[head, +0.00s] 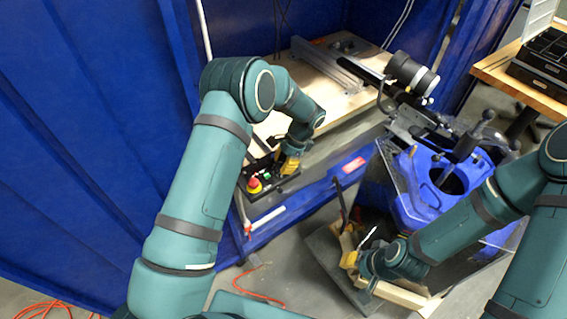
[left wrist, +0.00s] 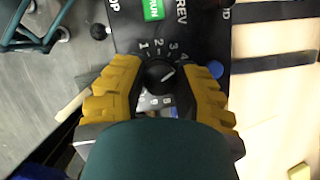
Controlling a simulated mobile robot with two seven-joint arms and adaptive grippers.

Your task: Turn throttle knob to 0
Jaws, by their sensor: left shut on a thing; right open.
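The throttle knob (left wrist: 157,73) is a small black knob on a black control panel (left wrist: 125,25). In the left wrist view, white numbers 1 to 4 show along its far side. A white mark on the knob points to the upper right, roughly toward 4. My left gripper (head: 287,165), with yellow fingers, is shut on the knob, one finger on each side. It reaches down onto the right part of the control box (head: 262,205) in the head view. The knob is hidden there. My right gripper (head: 349,259) is open, low beside the blue tank, away from the panel.
A red emergency stop button (head: 254,185) sits on the box, left of my left gripper. A green RUN button (left wrist: 153,10) and a blue button (left wrist: 215,69) are near the knob. The blue tank (head: 415,190) with a black thruster mount stands at right. Blue walls enclose the left.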

